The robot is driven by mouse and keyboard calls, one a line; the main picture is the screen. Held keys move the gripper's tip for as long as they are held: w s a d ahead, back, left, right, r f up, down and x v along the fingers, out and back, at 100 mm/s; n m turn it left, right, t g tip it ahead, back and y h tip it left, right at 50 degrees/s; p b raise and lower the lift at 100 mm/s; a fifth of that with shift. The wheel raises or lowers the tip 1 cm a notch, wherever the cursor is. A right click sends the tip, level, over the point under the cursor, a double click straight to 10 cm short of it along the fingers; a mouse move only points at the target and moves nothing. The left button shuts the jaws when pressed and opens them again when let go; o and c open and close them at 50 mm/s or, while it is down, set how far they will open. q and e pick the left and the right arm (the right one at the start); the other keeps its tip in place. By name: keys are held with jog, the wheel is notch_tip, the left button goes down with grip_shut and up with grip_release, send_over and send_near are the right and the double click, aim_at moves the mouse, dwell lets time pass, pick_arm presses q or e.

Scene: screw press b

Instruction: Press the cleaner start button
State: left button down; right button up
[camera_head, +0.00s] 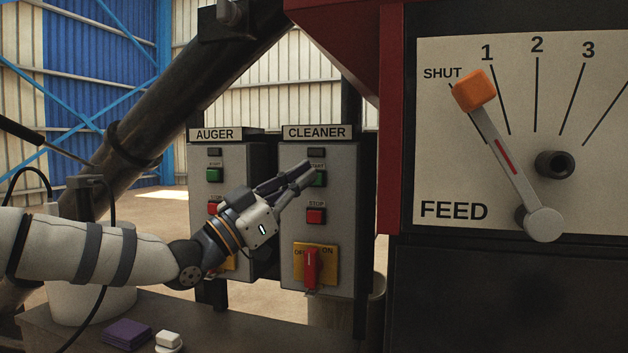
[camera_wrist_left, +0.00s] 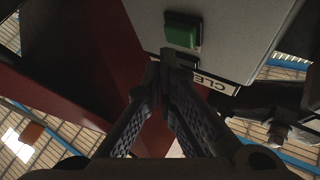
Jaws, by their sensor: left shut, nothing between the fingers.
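The grey cleaner box (camera_head: 345,215) hangs in the middle of the head view, under a CLEANER label (camera_head: 317,132). Its green start button (camera_head: 321,180) is partly hidden by the fingers of my left gripper (camera_head: 310,172). The lamp (camera_head: 317,152) above the button looks dark. My right gripper is not in view.
A red stop button (camera_head: 316,216) and a red rotary switch (camera_head: 311,268) sit lower on the box. The auger box (camera_head: 234,165) stands to its left, partly behind my arm. The feed panel (camera_head: 500,100) with its orange-knobbed lever is at the right.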

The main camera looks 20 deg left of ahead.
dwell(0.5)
pick_arm(q)
jog(key=shift+w, duration=0.45)
jog(key=shift+w+b, duration=0.3)
jog(key=shift+w, duration=0.1)
dwell(0.5)
jog(key=shift+s, duration=0.1)
jog(key=shift+s+p, duration=0.55)
jog(key=shift+s, duration=0.2)
